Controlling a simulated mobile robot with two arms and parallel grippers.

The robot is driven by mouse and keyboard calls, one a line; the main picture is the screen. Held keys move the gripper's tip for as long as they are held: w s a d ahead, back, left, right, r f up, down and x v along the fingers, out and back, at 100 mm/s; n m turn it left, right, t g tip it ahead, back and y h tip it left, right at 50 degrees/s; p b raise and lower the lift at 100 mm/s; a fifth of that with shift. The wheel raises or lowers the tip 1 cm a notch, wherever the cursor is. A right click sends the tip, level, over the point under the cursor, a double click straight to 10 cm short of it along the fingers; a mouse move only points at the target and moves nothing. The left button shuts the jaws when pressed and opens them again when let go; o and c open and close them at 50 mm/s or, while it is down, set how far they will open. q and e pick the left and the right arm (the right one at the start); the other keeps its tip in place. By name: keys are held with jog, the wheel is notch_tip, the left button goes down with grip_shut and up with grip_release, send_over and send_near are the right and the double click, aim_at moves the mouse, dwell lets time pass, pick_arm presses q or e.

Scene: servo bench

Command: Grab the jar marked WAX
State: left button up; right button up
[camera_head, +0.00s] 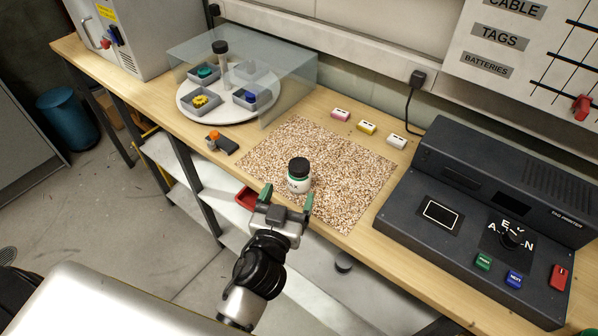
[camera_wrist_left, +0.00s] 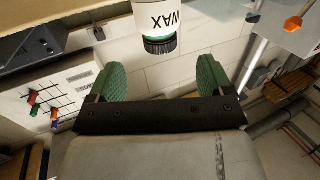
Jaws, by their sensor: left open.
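The jar marked WAX (camera_head: 299,175) stands upright on the speckled mat (camera_head: 345,165) on the bench. It is white with a black lid and a green band. My left gripper (camera_head: 287,197) is open at the mat's front edge, its green fingers pointing toward the jar. The jar appears between or just beyond the fingertips; I cannot tell exactly which. My right gripper is not in view.
A dark tag printer (camera_head: 480,215) stands right of the mat. Several small boxes (camera_head: 367,127) line the back. An orange-and-black item (camera_head: 222,143) lies near the mat's left edge.

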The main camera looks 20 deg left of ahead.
aim_at(296, 175)
pick_arm(q)
jog(key=w, duration=0.3)
jog(key=shift+w+a+p, duration=0.1)
jog(key=shift+w+p, duration=0.1)
jog(key=shift+p, duration=0.1)
jog(key=w+p, duration=0.1)
jog(key=w, duration=0.3)
jog(key=shift+w+r+p, duration=0.1)
jog(key=shift+r+p, duration=0.1)
jog(key=shift+p, duration=0.2)
jog(key=shift+w+f, duration=0.15)
jog(key=shift+w, duration=0.4)
jog(key=shift+s, duration=0.1)
jog(key=shift+c, duration=1)
jog(key=c, duration=0.8)
jog(key=shift+c, duration=0.2)
